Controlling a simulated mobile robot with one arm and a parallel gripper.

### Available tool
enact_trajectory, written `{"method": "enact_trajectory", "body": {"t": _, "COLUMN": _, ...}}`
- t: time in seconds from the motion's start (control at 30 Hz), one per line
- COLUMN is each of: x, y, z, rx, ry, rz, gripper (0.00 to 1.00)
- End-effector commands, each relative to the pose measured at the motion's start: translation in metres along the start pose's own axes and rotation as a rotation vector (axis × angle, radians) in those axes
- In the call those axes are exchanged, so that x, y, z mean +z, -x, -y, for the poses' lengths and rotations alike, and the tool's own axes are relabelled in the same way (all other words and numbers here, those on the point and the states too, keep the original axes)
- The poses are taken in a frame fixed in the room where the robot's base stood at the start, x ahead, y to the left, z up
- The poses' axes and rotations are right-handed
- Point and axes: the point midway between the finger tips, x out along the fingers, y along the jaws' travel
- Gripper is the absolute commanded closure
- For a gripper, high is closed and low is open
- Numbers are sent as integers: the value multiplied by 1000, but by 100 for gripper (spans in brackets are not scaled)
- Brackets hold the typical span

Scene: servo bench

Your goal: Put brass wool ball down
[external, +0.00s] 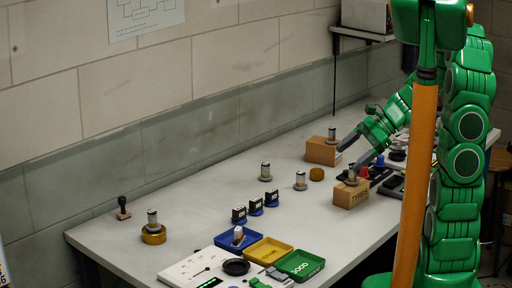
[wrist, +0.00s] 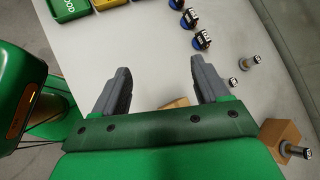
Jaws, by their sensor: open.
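A round brownish-yellow object that looks like the brass wool ball (external: 316,174) rests on the bench between two cardboard boxes in the external view. I cannot make it out in the wrist view. My gripper (external: 349,158) is open, with its two grey fingers spread, to the right of the ball and apart from it. In the wrist view my gripper (wrist: 161,66) has only bare bench between its fingertips, and nothing is held.
A box marked TYRES (external: 350,194) and another box (external: 322,152) stand near my fingers, each with a metal cylinder on top. Blue-based devices (external: 256,207), yellow (external: 268,250) and green trays (external: 300,265) lie toward the front.

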Motion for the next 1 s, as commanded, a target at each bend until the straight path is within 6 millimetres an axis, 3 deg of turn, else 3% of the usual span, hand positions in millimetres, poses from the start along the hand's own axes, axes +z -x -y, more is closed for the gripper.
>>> {"method": "enact_trajectory", "body": {"t": 0.1, "x": 21, "y": 7, "z": -28, "rx": 82, "ry": 121, "rz": -38, "gripper": 26}}
{"method": "enact_trajectory", "body": {"t": 0.4, "x": 50, "y": 30, "z": -102, "rx": 302, "ry": 395, "rz": -136, "gripper": 26}}
{"method": "enact_trajectory", "body": {"t": 0.8, "x": 66, "y": 82, "z": -196, "rx": 610, "ry": 703, "rz": -270, "gripper": 26}}
{"method": "enact_trajectory", "body": {"t": 1.0, "x": 66, "y": 111, "z": -233, "rx": 747, "ry": 808, "rz": -335, "gripper": 26}}
